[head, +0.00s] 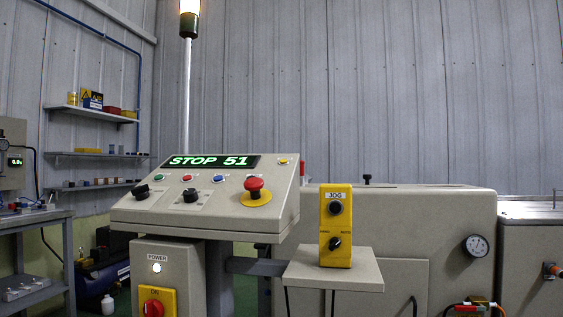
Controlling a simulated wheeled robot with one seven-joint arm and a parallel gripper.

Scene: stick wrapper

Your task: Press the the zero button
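The sloped control panel (170,213) stands left of centre in the head view, with a lit green display (212,162) reading "STOP 51". A row below holds a green button (157,177), a red button (187,178) and a blue button (219,179). A small yellow button (283,161) is at the panel's upper right. Two black knobs (191,196) sit lower down, and a red mushroom button (254,186) stands on a yellow disc. The labels are too small to read, so I cannot tell which one is the zero button. My gripper is not in view.
A yellow JOG box (336,228) stands on a small shelf (360,272) right of the panel. Below the panel is a POWER box (182,262) with a lit white button and a red switch. A large beige machine (440,218) fills the right. A workbench (32,222) is far left.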

